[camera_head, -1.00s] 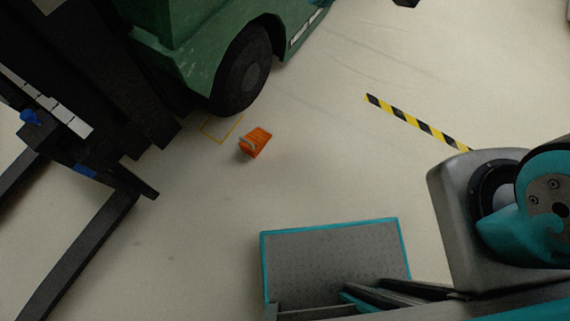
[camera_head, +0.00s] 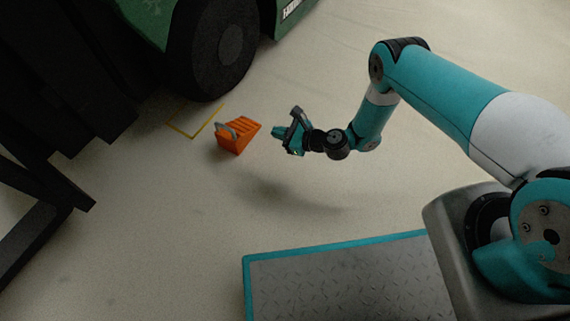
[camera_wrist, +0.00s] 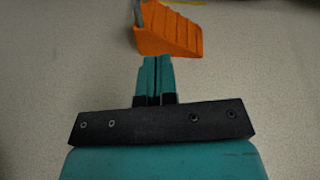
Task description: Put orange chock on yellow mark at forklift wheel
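The orange chock (camera_head: 240,136) is a ribbed wedge with a grey handle on its left side. It stands on the floor just right of the yellow mark (camera_head: 180,129), a thin outline by the forklift wheel (camera_head: 218,55). The chock also shows at the top of the wrist view (camera_wrist: 172,32), with a bit of yellow line (camera_wrist: 186,2) beyond it. My gripper (camera_head: 277,132) is to the right of the chock, apart from it, its fingers pointing towards it. In the wrist view the teal fingers (camera_wrist: 155,62) lie together with nothing between them.
The green forklift (camera_head: 150,18) stands at the upper left, with its dark mast and forks (camera_head: 65,90) on the left side. Pale floor (camera_head: 160,225) is open below and right of the chock.

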